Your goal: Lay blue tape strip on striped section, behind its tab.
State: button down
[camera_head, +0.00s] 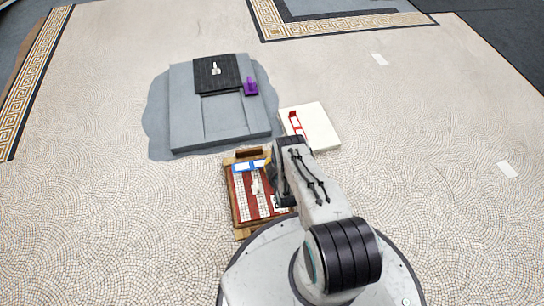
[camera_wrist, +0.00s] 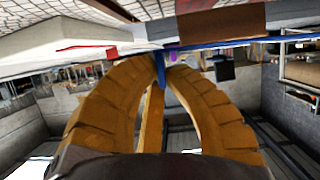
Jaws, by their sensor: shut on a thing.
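The blue tape strip (camera_head: 243,168), blue with a pale patch, is at the far end of the striped section (camera_head: 236,196), a red panel with white mosaic bands. My gripper (camera_head: 268,163) is at the strip's right end, its ochre fingers shut on it. In the wrist view the closed fingertips (camera_wrist: 164,58) pinch a blue piece (camera_wrist: 159,70), and a thin blue edge runs off to the right. Whether the strip touches the panel I cannot tell. A small white upright piece (camera_head: 255,187), perhaps the tab, stands mid-panel on the near side of the strip.
A wooden frame (camera_head: 231,215) surrounds the striped section, with a brown block (camera_head: 249,153) at its far edge. A white slab (camera_head: 321,129) with a red piece (camera_head: 294,120) lies to the right. A grey panel (camera_head: 188,120) with a black square and purple item (camera_head: 251,87) lies beyond.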

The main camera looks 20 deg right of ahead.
jog(key=shift+f, duration=0.35)
jog(key=shift+f, duration=0.25)
jog(key=shift+f, duration=0.25)
jog(key=c, duration=1.4)
grip_release()
jog(key=shift+f, duration=0.15)
